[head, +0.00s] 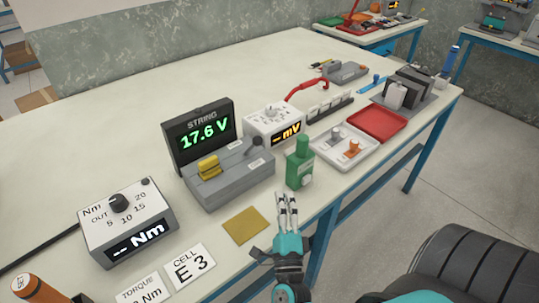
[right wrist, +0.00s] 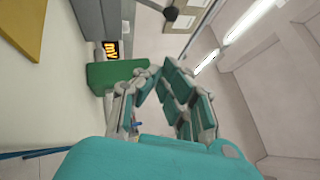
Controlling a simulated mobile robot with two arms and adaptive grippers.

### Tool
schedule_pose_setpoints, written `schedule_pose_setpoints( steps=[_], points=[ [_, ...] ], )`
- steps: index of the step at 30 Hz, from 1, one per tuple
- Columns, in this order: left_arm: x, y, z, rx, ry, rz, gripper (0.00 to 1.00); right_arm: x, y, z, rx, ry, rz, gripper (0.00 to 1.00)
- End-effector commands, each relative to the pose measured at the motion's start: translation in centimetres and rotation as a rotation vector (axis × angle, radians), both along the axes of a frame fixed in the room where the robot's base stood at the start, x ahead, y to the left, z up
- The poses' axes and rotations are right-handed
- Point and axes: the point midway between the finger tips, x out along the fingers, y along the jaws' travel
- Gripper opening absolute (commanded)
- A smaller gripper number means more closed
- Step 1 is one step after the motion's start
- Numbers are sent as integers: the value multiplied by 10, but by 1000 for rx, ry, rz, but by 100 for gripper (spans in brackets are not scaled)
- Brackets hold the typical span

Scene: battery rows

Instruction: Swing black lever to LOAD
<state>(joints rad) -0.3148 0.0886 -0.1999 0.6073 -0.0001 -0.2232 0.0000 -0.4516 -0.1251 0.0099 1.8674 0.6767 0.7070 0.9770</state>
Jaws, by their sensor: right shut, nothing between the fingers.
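The grey switch box (head: 232,188) stands in front of the STRING display (head: 203,133), which reads 17.6 V. A black lever knob (head: 257,143) stands at the box's right end; a yellow handle (head: 209,167) is at its left. A dark round knob, which looks like the lever's, shows at the top of the right wrist view (right wrist: 170,13). My right gripper (head: 286,200) is shut and empty, fingers pointing up, near the table's front edge. It is apart from the lever, on the near side of the green device. I cannot read the LOAD mark. My left gripper is out of view.
The green device (head: 299,165) stands between my right gripper and the meter (head: 275,123) with a red lead. A yellow pad (head: 245,225) and the CELL E 3 card (head: 190,266) lie nearby. A white tray (head: 342,157) and a red tray (head: 377,125) lie to the right.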

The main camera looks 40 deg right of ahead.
Motion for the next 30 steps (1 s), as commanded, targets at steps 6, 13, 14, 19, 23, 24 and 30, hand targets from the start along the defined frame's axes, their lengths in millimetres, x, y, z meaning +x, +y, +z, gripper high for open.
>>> schedule_pose_setpoints(
  steps=[6, 13, 14, 19, 23, 24, 30],
  points=[
    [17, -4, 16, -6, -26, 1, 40, 33, -21, 19, -2, -3, -1, 0],
    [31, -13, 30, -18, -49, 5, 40, 72, -45, 35, -3, -3, -1, 0],
    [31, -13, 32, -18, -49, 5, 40, 77, -48, 36, -1, -3, -2, 0],
    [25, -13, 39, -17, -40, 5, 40, 98, -39, 45, 0, -2, -1, 0],
    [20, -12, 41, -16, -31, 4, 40, 106, -36, 47, 0, 0, -1, 0],
    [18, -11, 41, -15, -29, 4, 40, 107, -36, 47, 0, -1, -1, 0],
    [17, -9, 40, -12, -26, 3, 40, 109, -35, 47, 0, 0, 0, 0]
  ],
)
